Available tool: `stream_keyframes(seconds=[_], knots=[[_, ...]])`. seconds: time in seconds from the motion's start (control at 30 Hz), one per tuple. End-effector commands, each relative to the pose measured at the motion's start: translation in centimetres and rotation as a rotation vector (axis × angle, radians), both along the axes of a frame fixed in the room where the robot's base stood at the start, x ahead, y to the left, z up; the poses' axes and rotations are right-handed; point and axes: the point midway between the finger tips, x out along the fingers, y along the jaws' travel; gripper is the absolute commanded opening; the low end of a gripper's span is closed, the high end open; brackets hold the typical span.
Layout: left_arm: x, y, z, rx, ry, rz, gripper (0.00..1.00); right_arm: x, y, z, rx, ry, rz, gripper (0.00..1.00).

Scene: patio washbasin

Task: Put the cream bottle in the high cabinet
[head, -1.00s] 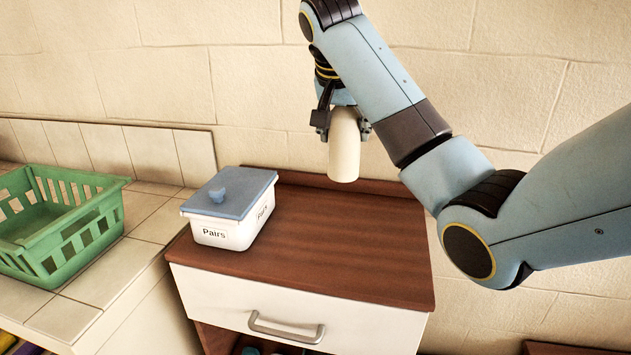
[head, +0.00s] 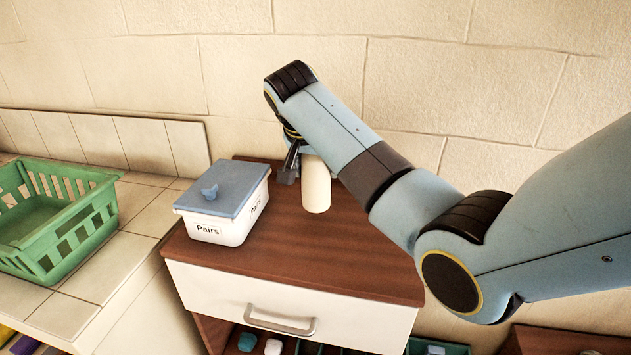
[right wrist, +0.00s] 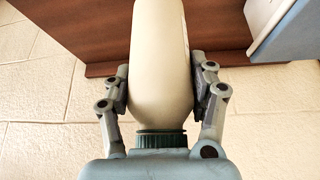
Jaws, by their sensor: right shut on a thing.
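The cream bottle (head: 316,186) is a smooth off-white bottle in my right gripper (head: 292,168), low over the brown cabinet top in the head view. I cannot tell whether it touches that top. In the right wrist view the bottle (right wrist: 162,65) sits between the two fingers of my right gripper (right wrist: 162,88), which press on its sides. Its dark green cap (right wrist: 161,139) points toward the gripper's palm. No high cabinet is clearly seen in these views. My left gripper is not in view.
A white box with a blue lid (head: 222,189), labelled "Pairs", stands left of the bottle on the drawer cabinet (head: 290,262). A green basket (head: 68,235) stands on the tiled counter (head: 130,245). The front right of the cabinet top is clear.

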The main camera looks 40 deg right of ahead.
Motion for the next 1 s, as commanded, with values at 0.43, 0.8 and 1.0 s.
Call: stream_keyframes(seconds=[0.43,0.8,1.0], knots=[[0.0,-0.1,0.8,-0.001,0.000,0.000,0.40,0.2,0.0,-4.0,-0.001,-0.003,0.001,0.06],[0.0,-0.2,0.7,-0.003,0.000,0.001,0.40,0.1,0.0,-4.3,0.000,0.000,0.000,0.72],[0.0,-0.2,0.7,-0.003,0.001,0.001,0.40,0.1,0.0,-4.3,0.000,0.000,0.001,0.83]])
